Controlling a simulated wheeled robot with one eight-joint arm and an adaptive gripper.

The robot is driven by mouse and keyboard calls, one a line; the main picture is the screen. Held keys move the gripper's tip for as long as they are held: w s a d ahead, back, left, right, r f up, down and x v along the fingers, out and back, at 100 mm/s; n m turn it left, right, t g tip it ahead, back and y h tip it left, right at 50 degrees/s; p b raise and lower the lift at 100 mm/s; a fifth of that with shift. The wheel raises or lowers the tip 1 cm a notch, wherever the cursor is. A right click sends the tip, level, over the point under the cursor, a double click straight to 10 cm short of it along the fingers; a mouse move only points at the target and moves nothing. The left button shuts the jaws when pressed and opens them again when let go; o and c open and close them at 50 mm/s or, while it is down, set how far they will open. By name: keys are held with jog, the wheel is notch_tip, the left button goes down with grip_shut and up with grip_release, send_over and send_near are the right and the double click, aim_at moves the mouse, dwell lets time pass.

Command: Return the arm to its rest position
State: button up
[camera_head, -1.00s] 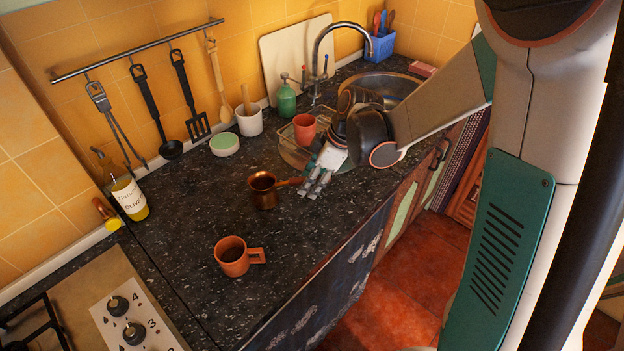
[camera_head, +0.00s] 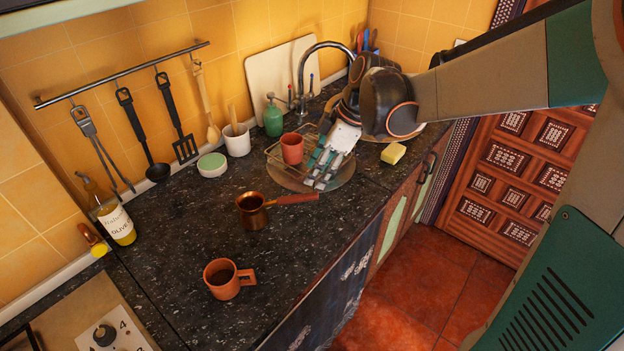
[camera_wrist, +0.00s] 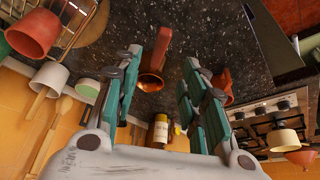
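My gripper (camera_head: 322,179) hangs over the right part of the counter in the head view, above a round tray beside the sink. In the wrist view its two green-grey fingers (camera_wrist: 166,76) are spread apart with nothing between them touching. The copper coffee pot (camera_head: 254,210) with its wooden handle stands on the counter left of my gripper, apart from it. In the wrist view the pot (camera_wrist: 151,81) shows beyond the fingers. An orange mug (camera_head: 226,279) with dark contents stands nearer the counter's front edge.
A red cup (camera_head: 292,148) and wire rack stand close behind my gripper. A yellow sponge (camera_head: 393,153) lies to its right. The faucet (camera_head: 303,75) rises behind. A white pot (camera_head: 236,141), a green-lidded jar (camera_head: 212,165) and an oil bottle (camera_head: 117,222) stand along the wall.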

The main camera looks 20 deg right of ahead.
jog(key=shift+d+r, duration=0.15)
jog(key=shift+r, duration=0.15)
jog(key=shift+s, duration=0.1)
jog(key=s+d+r+m+t+h, duration=0.1)
jog(key=s+m+t+h, duration=0.1)
jog(key=s+m, duration=0.5)
jog(key=s+d+r+m+t+h+b, duration=0.1)
jog(key=s+r+m+t+h, duration=0.1)
jog(key=s+m, duration=0.4)
jog(key=shift+s+m+t, duration=0.4)
jog(key=shift+s+t, duration=0.4)
jog(key=shift+s, duration=1.3)
